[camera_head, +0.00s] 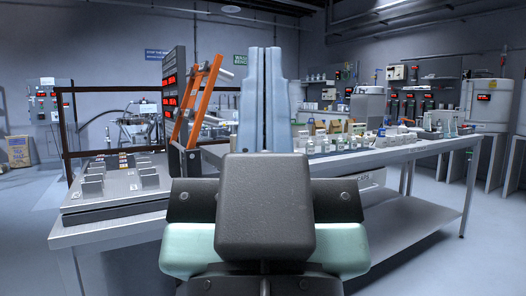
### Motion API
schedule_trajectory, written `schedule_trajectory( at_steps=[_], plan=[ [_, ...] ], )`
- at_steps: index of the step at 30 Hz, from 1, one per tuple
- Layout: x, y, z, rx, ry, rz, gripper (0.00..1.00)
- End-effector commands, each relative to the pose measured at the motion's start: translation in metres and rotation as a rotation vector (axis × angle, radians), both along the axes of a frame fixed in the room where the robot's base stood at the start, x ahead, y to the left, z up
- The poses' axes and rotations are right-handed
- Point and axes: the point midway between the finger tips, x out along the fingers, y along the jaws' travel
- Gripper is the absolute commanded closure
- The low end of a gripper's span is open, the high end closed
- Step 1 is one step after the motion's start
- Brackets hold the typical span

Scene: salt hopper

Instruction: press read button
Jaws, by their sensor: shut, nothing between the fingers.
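My gripper (264,52) points away from me in the middle of the picture, its pale blue fingers upright and together, with nothing between them. Its dark body hides part of the bench behind it. No button marked "read" can be made out. A grey console (118,190) with several raised blocks and small coloured parts lies on the bench at the left. A dark panel with red digits (174,98) stands upright behind it, left of my fingers. My gripper looks apart from both.
An orange slanted frame (200,100) stands between the panel and my fingers. Small bottles and jars (335,140) crowd the bench to the right. A metal table (400,156) extends right, with open floor (440,270) in front. Wall devices and a white tank (487,100) are farther back.

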Motion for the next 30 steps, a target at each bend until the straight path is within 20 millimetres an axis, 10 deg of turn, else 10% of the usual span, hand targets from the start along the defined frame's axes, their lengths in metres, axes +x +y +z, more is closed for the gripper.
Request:
schedule_trajectory(
  at_steps=[17,30],
  plan=[
    [0.000,0.000,0.017,0.000,0.000,0.000,1.00],
    [0.000,0.000,0.148,-0.001,-0.001,0.001,1.00]
  ],
)
